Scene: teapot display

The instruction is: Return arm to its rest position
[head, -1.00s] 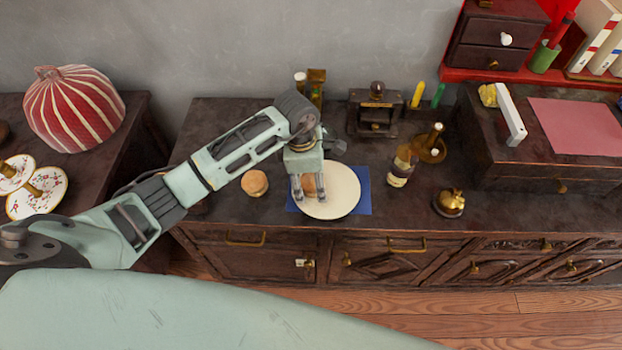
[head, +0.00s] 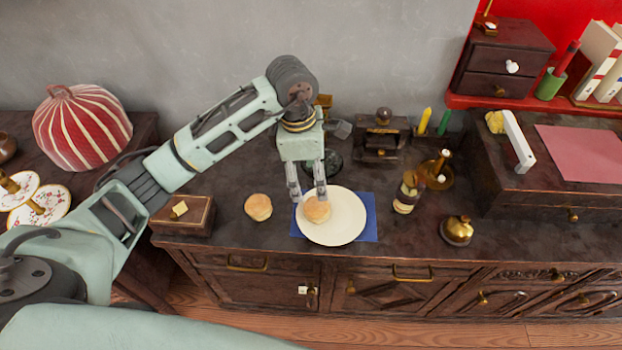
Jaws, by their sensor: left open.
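My left arm reaches in from the left over a dark wooden cabinet. My left gripper (head: 309,197) points down with its fingers apart, at the left part of a white plate (head: 345,228). A round bun (head: 316,210) lies on the plate, just by the fingertips; I cannot tell whether they touch it. The plate sits on a blue mat (head: 370,217). A second bun (head: 258,207) lies on the cabinet top (head: 420,225) to the left of the plate. My right gripper is not in view.
A bottle (head: 405,195) and a brass bell (head: 457,230) stand right of the plate. A small wooden box (head: 183,214) is at the left edge. A wooden stand (head: 380,135) is behind, near the wall.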

